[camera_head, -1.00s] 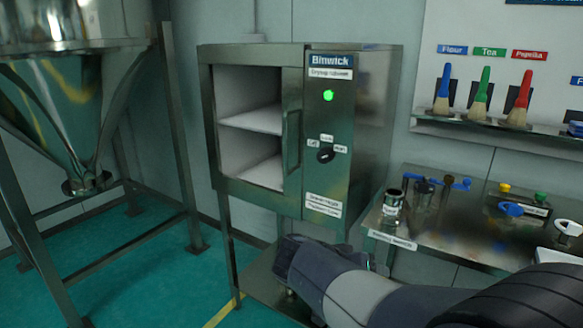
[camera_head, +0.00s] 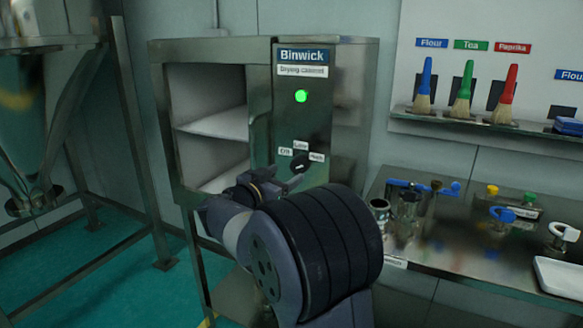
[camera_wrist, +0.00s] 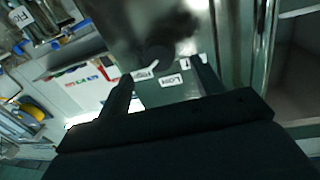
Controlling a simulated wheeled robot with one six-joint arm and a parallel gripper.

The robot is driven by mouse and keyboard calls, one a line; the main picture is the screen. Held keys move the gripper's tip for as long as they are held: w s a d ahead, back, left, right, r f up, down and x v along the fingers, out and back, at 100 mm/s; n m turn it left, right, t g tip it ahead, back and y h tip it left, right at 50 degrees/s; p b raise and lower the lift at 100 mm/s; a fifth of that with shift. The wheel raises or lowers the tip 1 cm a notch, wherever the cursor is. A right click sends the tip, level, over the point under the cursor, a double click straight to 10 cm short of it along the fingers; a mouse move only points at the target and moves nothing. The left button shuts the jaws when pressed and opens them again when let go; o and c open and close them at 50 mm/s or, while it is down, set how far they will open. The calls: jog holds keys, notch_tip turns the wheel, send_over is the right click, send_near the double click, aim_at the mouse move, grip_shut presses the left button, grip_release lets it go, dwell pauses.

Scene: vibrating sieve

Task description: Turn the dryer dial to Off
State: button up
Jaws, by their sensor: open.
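The dryer dial (camera_head: 299,162) is a small dark knob on the front panel of the drying cabinet (camera_head: 325,125). Labels Off, Low and High sit to its left, above and to its right. Which label it points at is too small to tell. My gripper (camera_head: 282,182) is open just in front of and below the dial, and partly hidden by my own arm. In the wrist view, my gripper's two dark fingers (camera_wrist: 161,70) reach toward the panel on either side of the dial (camera_wrist: 155,58), with no clear contact. The Low label (camera_wrist: 170,81) shows between them.
A green lamp (camera_head: 301,96) is lit above the dial. The cabinet's open shelves (camera_head: 215,123) are to the left. A steel table (camera_head: 450,245) with small parts and a brush rack (camera_head: 480,122) stand to the right. A steel hopper (camera_head: 30,130) is at far left.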

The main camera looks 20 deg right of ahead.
aim_at(296, 168)
jog(key=shift+p+x, duration=0.3)
jog(key=shift+x, duration=2.05)
jog(key=c, duration=1)
jog(key=shift+o, duration=0.2)
